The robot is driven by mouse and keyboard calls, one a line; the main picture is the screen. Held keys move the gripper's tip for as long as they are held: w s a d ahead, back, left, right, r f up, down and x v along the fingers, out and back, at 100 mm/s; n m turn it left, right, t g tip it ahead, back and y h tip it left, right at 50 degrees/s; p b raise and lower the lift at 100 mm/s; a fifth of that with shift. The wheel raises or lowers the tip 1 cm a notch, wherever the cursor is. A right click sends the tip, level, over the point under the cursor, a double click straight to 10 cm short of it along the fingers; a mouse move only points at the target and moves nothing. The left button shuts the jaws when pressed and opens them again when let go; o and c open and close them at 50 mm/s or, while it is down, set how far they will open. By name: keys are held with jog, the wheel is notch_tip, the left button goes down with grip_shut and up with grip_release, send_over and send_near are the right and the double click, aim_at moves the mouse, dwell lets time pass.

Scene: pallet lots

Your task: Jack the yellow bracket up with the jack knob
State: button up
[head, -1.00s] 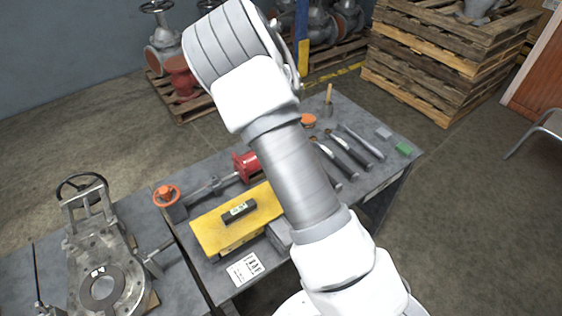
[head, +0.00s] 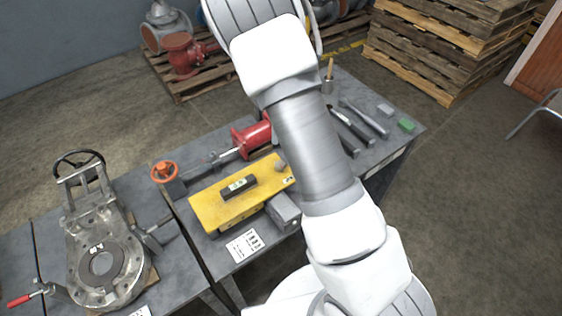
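The yellow bracket (head: 216,210) lies on the grey workbench, left of my arm in the head view. A small black level (head: 238,187) with a pale greenish vial rests on top of it. An orange round knob (head: 165,171) sits on a dark block beyond the bracket's left end, apart from it; I cannot tell for sure that it is the jack knob. A grey block (head: 284,212) is close against the bracket's near right side. My gripper is out of the frame; only my arm links show, crossing the bench.
A metal valve fixture (head: 102,262) fills the left bench. A printed card (head: 245,245) lies in front.

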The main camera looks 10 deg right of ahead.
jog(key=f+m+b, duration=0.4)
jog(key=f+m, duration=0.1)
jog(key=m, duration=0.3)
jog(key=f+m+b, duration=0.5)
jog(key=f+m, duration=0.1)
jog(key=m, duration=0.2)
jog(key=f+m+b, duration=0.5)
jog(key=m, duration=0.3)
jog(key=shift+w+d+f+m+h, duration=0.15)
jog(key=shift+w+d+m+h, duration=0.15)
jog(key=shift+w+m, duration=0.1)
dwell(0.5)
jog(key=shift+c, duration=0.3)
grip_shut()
